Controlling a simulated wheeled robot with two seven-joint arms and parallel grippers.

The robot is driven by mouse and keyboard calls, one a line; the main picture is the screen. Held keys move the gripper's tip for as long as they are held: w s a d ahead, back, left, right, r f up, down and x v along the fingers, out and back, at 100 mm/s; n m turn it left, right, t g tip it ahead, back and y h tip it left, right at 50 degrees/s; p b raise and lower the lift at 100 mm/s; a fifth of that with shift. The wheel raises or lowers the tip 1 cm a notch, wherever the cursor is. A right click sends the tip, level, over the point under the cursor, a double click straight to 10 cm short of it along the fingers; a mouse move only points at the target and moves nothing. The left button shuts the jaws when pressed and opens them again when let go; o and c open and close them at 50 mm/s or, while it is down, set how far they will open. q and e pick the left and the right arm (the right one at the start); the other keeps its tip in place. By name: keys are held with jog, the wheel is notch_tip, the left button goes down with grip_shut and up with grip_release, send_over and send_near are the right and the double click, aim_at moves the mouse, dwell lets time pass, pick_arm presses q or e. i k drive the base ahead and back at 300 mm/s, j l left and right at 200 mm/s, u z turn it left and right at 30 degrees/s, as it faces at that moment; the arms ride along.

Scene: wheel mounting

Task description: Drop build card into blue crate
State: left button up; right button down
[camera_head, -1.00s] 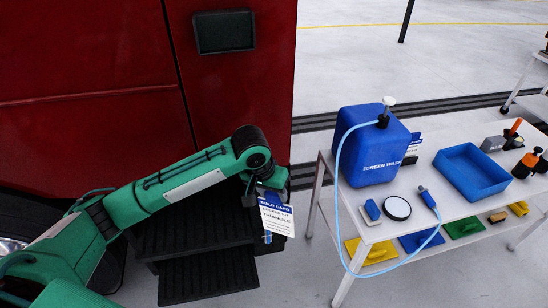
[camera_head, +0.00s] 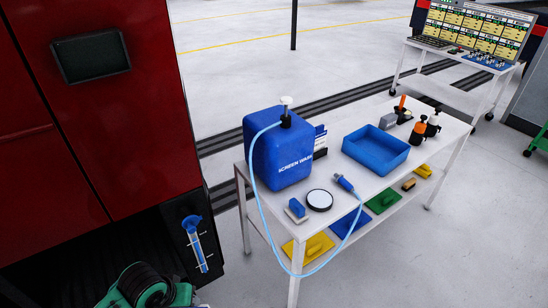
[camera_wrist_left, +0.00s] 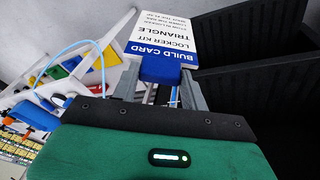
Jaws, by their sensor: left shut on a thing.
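The build card (camera_wrist_left: 163,32), white with a blue band reading "BUILD CARD" and "TRIANGLE", is in my left gripper (camera_wrist_left: 160,80) in the left wrist view. The gripper is shut on the blue end of the card, which sticks out beyond the fingers. In the head view only part of my left arm shows at the bottom edge; the gripper and card are out of that frame. The blue crate (camera_head: 376,152) is an open, shallow box on the white table, right of the middle; it looks empty. My right gripper is not in view.
The white table (camera_head: 325,222) also holds a blue screen wash container (camera_head: 277,150) with a hose, a round black-rimmed disc (camera_head: 319,200) and bottles (camera_head: 425,128) beyond the crate. The red vehicle (camera_head: 90,120) stands left. Dark steps (camera_wrist_left: 245,65) are close by my left gripper.

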aim_at(380, 150)
jog(key=i+l, duration=0.1)
jog(key=l, duration=0.25)
jog(key=i+l, duration=0.1)
jog(key=l, duration=0.2)
jog(key=i+l, duration=0.15)
jog(key=l, duration=0.2)
jog(key=i+l, duration=0.1)
jog(key=l, duration=0.25)
jog(key=i+l, duration=0.1)
jog(key=l, duration=0.25)
